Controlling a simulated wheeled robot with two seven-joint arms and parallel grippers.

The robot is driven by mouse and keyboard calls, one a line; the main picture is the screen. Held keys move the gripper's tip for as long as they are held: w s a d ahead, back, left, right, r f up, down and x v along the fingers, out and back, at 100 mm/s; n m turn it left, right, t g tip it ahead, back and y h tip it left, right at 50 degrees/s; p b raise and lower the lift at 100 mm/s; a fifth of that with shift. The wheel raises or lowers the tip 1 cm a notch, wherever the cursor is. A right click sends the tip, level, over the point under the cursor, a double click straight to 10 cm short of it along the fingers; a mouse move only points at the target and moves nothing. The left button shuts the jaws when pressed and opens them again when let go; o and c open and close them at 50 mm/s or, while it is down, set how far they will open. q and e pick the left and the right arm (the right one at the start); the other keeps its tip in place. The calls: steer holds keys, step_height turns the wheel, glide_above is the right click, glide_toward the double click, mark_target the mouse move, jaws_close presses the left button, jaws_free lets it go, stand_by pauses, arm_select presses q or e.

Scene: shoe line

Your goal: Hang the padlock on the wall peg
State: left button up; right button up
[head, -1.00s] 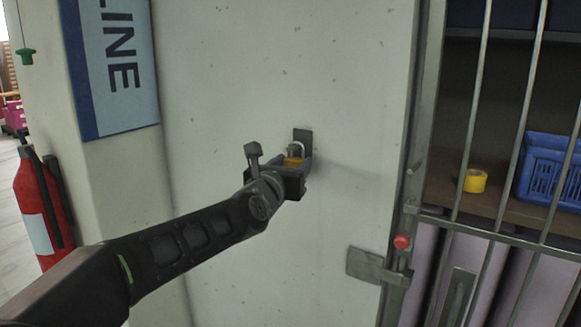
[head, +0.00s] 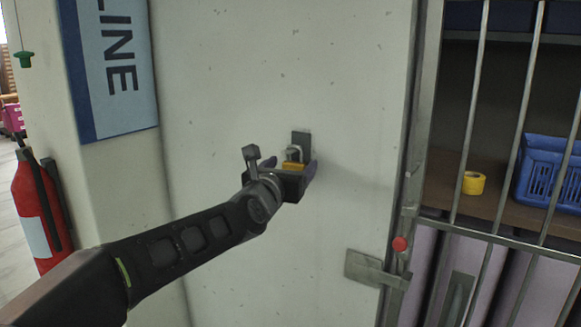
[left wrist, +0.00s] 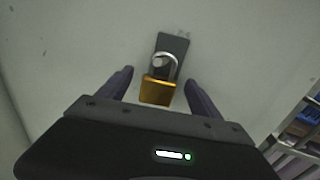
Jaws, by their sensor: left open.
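The padlock (head: 293,166) has a yellow-gold body and a silver shackle. My left gripper (head: 291,172) is just below and around the padlock. In the left wrist view the gripper (left wrist: 159,80) is open, with a finger on each side of the padlock body (left wrist: 158,91) and a gap at both sides. The shackle there overlaps the lower part of the plate (left wrist: 175,43). My right gripper is not in view.
A barred metal frame (head: 483,235) with a latch (head: 375,268) and a red knob (head: 400,244) stands right of the wall panel. Behind the bars are yellow tape (head: 473,183) and a blue basket (head: 546,170). A red extinguisher (head: 35,205) is far left.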

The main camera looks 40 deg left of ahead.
arm_select(q)
steer(key=shift+s, duration=0.1)
steer(key=b+v, duration=0.1)
steer(key=v, duration=0.6)
steer(key=shift+s+d, duration=0.2)
steer(key=shift+s, duration=0.1)
stand_by(0.3)
